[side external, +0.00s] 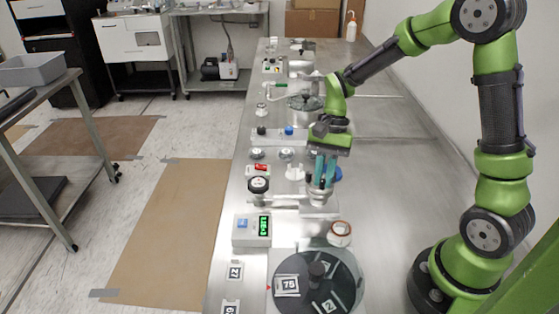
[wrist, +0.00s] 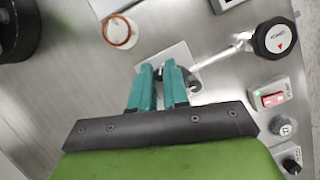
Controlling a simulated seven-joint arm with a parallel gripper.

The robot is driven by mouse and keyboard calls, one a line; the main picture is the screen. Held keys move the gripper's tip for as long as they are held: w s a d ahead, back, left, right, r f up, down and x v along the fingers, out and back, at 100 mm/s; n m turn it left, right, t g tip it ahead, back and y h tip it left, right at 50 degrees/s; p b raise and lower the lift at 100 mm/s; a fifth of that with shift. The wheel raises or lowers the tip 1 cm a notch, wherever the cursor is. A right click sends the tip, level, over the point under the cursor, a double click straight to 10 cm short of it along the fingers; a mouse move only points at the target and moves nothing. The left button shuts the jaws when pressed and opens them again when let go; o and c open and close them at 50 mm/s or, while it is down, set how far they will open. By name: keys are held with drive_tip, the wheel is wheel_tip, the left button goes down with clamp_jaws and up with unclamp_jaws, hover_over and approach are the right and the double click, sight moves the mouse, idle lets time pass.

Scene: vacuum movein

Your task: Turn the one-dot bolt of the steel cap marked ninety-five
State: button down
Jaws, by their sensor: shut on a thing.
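My gripper (side external: 320,183) points down with its teal fingers at a small steel fitting (side external: 318,204) on a square plate. The wrist view shows the fingers (wrist: 170,68) close together over the bright plate (wrist: 180,54), with dark curved metal parts showing beside the tips. The fingers are shut on a small part of this fitting, mostly hidden between them. A pipe runs from the fitting to a round black gauge (wrist: 274,38). I cannot make out a mark reading ninety-five, a dot or a bolt head in either view.
A digital readout box (side external: 252,230) and a dark round plate with number labels (side external: 340,283) stand nearer the camera. A copper-rimmed ring (side external: 339,233) lies beside the fitting; it also shows in the wrist view (wrist: 119,31). The steel bench (side external: 400,205) is clear to the right.

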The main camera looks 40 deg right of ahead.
drive_tip(key=shift+w+n+g+h, duration=0.1)
drive_tip(key=shift+n+g+h, duration=0.25)
drive_tip(key=shift+n, duration=0.9)
drive_tip(key=shift+w+n+g+h, duration=0.1)
drive_tip(key=shift+n+g+h, duration=0.25)
drive_tip(key=shift+n, duration=0.9)
drive_tip(key=c, duration=1.4)
unclamp_jaws()
drive_tip(key=shift+a, duration=0.1)
drive_tip(key=shift+r, duration=0.15)
drive_tip(key=v, duration=1.6)
drive_tip(key=shift+r, duration=0.35)
